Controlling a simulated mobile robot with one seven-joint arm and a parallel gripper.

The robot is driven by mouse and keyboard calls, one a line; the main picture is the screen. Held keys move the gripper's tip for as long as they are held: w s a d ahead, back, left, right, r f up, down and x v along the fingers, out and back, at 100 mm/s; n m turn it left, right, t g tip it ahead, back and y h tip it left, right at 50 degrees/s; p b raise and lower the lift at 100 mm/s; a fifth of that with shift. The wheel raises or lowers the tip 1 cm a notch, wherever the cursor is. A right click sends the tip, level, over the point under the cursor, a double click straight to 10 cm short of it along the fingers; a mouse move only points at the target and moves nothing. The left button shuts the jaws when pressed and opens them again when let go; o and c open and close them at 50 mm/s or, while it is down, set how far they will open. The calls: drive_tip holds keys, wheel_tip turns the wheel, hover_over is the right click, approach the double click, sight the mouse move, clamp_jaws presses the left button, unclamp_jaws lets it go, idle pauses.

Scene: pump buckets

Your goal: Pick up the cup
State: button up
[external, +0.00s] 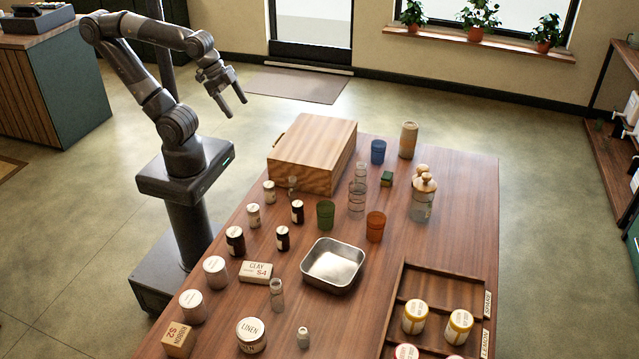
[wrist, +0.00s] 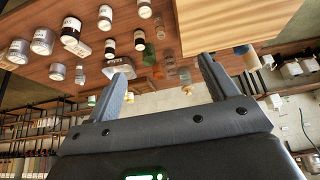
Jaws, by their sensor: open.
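Several cups stand upright on the wooden table (external: 455,217). A green cup (external: 326,215) is left of the middle, an orange-brown cup (external: 375,226) to its right, and a blue cup (external: 378,151) further back by the wooden box. A clear glass vessel (external: 357,197) stands between them. The frames do not show which cup is meant. My gripper (external: 236,108) is open and empty, raised in the air left of the box, well apart from the cups. In the wrist view my gripper's fingers (wrist: 162,70) are spread, and the tabletop lies beyond them, seen upside down.
A large wooden box (external: 313,158) sits at the table's back left. Jars and bottles crowd the left side. A metal tray (external: 333,265) is in the middle, and a compartmented wooden tray (external: 400,293) holds jars at front right. The right back of the table is clear.

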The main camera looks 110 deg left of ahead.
drive_tip(key=w+d+f+t+h, duration=0.2)
drive_tip(key=w+d, duration=0.3)
drive_tip(key=w, duration=0.5)
drive_tip(key=n+t+y, duration=0.3)
drive_tip(key=t+y, duration=0.2)
drive_tip(key=y, duration=0.1)
hover_over(326, 209)
drive_tip(key=s+d, duration=0.4)
wheel_tip(326, 209, down, 16)
drive_tip(key=shift+w+a+f, duration=0.1)
drive_tip(key=shift+f, duration=1.75)
drive_tip(key=shift+w+a+f, duration=0.1)
drive_tip(key=shift+f, duration=1.7)
drive_tip(key=x, duration=0.4)
drive_tip(key=shift+w, duration=0.4)
drive_tip(key=c, duration=1.1)
